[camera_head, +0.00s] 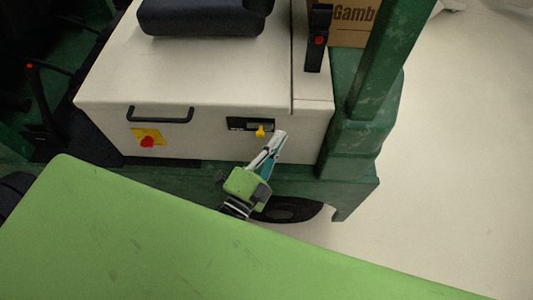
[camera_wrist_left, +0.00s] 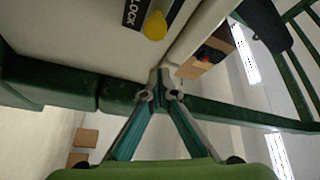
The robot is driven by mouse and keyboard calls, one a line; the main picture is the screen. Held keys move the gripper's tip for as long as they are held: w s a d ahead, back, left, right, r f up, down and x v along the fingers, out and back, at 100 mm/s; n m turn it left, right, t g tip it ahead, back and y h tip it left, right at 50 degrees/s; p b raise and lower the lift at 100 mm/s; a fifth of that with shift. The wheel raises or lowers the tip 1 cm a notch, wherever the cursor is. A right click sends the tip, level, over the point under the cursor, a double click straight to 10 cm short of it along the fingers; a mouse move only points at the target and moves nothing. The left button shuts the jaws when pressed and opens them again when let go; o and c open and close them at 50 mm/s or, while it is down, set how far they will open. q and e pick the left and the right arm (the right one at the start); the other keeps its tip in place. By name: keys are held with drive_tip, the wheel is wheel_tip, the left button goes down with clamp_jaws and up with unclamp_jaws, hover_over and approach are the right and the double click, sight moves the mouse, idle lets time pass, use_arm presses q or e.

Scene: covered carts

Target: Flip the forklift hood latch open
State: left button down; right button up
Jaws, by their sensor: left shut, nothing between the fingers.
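The forklift hood (camera_head: 190,75) is a white box with a black seat on top. On its front face is a dark latch plate (camera_head: 250,125) with a yellow latch tab (camera_head: 261,131). In the left wrist view the yellow tab (camera_wrist_left: 155,25) hangs beside a black label reading "LOCK" (camera_wrist_left: 136,14). My left gripper (camera_head: 281,136) is shut and empty. Its fingertips are just right of and slightly below the tab in the head view. In the wrist view the fingertips (camera_wrist_left: 159,78) show below the tab, apart from it. My right gripper is not in view.
A black handle (camera_head: 160,115) and a red knob on a yellow plate (camera_head: 147,140) are left of the latch. A green post (camera_head: 375,65) stands at the right, with a cardboard box (camera_head: 352,28) behind it. Pale floor (camera_head: 450,160) is open at right.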

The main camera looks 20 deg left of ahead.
sight(260, 130)
use_arm(q)
drive_tip(key=shift+a+f, duration=0.45)
drive_tip(key=shift+a, duration=0.45)
drive_tip(key=shift+a+f, duration=0.45)
drive_tip(key=shift+a, duration=0.4)
drive_tip(key=shift+s+a, duration=0.1)
drive_tip(key=a, duration=0.2)
drive_tip(key=s+a+p, duration=0.1)
drive_tip(key=a, duration=0.1)
drive_tip(key=shift+d, duration=0.1)
